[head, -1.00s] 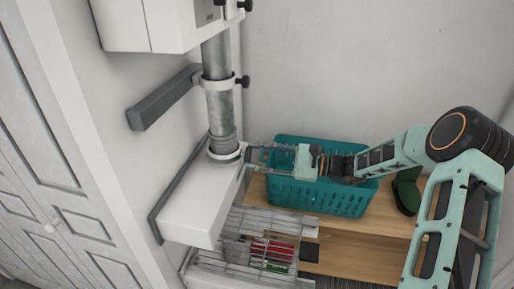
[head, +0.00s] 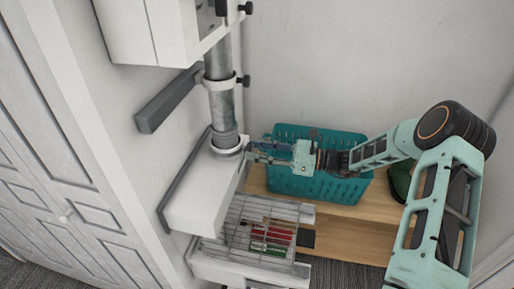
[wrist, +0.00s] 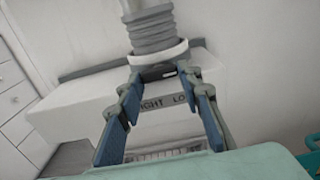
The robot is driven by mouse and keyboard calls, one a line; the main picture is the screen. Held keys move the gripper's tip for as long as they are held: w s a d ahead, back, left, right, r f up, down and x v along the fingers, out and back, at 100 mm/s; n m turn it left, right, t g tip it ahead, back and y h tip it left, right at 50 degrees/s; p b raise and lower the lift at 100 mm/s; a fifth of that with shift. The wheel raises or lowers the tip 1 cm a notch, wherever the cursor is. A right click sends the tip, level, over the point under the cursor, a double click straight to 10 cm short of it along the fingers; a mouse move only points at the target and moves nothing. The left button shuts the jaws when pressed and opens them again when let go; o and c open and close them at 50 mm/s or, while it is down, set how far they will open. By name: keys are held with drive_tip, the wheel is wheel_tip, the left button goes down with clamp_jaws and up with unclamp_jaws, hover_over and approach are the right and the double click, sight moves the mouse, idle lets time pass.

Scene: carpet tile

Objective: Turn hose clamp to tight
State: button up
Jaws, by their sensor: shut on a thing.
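The hose clamp (head: 228,147) is a pale ring around the lower end of the grey ribbed hose, where it meets a white housing. In the wrist view the clamp (wrist: 160,57) has a dark part at its front with a small white mark. A label (wrist: 166,103) below it reads "IGHT LO", its ends hidden behind the fingers. My gripper (head: 249,150) reaches in from the right at the clamp's height. In the wrist view my gripper (wrist: 160,73) has its blue fingers on either side of the dark front part, shut on the clamp. The exact contact is hard to see.
The white housing (head: 200,190) stands against the left wall, with a wire rack (head: 240,232) below holding red items. A teal basket (head: 318,185) sits on a wooden shelf (head: 340,230) behind and below my arm. A bracket ring with a black knob (head: 243,81) is higher on the pipe.

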idle(0.5)
drive_tip(key=o, duration=1.2)
drive_tip(key=shift+c, duration=0.2)
drive_tip(key=shift+d, duration=0.1)
drive_tip(key=s+d, duration=0.1)
drive_tip(key=d, duration=1)
drive_tip(key=shift+s+d, duration=0.35)
drive_tip(key=shift+d, duration=0.05)
